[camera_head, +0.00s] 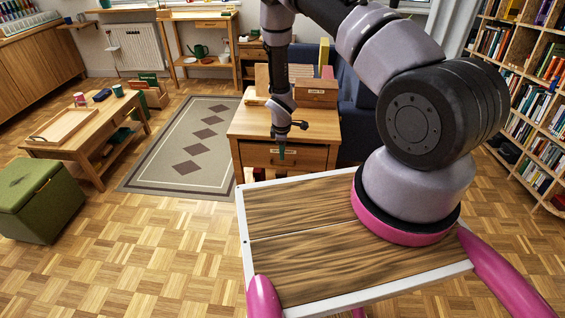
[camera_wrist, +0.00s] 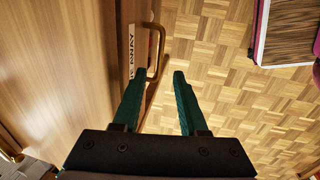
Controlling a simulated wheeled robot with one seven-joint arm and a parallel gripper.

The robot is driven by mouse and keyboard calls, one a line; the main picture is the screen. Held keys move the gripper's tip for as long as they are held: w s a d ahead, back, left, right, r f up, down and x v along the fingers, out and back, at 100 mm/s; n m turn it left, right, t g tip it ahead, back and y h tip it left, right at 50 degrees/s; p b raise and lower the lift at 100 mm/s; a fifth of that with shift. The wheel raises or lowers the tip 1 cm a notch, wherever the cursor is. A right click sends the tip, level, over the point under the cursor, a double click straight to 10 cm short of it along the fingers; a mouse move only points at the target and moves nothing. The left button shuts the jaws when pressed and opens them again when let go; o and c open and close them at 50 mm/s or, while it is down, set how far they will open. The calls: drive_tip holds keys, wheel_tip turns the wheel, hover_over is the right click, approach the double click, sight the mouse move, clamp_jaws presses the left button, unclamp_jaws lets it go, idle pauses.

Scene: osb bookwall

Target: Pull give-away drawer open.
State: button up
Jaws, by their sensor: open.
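The give-away drawer (camera_head: 312,159) is the wooden front under the top of a small cabinet (camera_head: 305,122) and looks closed. A brass bar handle (camera_wrist: 161,45) stands out beside the label. My gripper (camera_wrist: 160,74) is open, its two green fingers at the handle's near end. The left fingertip is close to the drawer front; the right is on the handle's outer side. Contact cannot be told. In the head view my gripper (camera_head: 282,153) is before the drawer front and hides part of it.
A wooden box (camera_head: 316,93) and books stand on the cabinet, with a blue sofa (camera_head: 357,110) behind. A rug (camera_head: 195,145) lies to the left. A coffee table (camera_head: 75,135) and green stool (camera_head: 38,200) are farther left. Parquet floor (camera_head: 150,245) is free before the cabinet.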

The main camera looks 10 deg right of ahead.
sight(283, 166)
drive_tip(key=f, duration=0.2)
drive_tip(key=w+f, duration=0.1)
drive_tip(key=f, duration=0.4)
drive_tip(key=shift+w+d+f, duration=0.15)
drive_tip(key=shift+d, duration=0.05)
clamp_jaws()
idle(1.1)
